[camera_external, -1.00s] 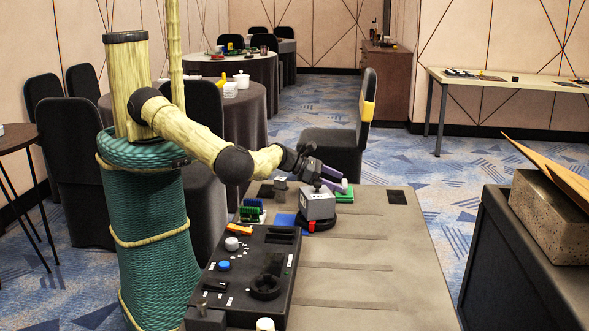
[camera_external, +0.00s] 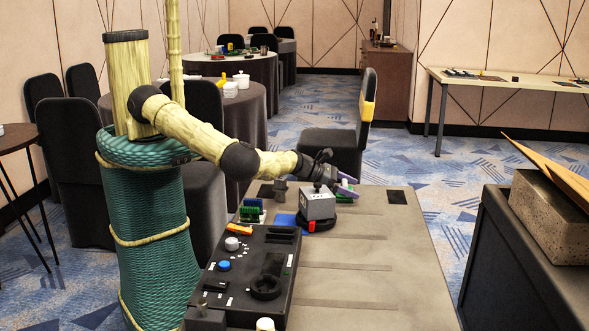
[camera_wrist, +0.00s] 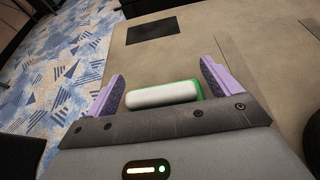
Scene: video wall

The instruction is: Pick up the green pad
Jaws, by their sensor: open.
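My gripper (camera_external: 347,186) is at the far end of the grey-brown table, just beyond a grey box. In the wrist view my gripper (camera_wrist: 162,85) is open, its two purple fingers spread either side of a rounded white bar with green edges, which looks to be the green pad (camera_wrist: 163,95). The lower edge of the pad is hidden by the gripper body. In the external view the gripper and the grey box hide most of the pad.
The grey box (camera_external: 318,205) stands on a round black base close in front of my gripper. A blue pad (camera_external: 286,220), a green rack (camera_external: 251,212) and a black control panel (camera_external: 247,272) lie to the left. A flat black square (camera_external: 396,197) lies right. The table's right side is mostly clear.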

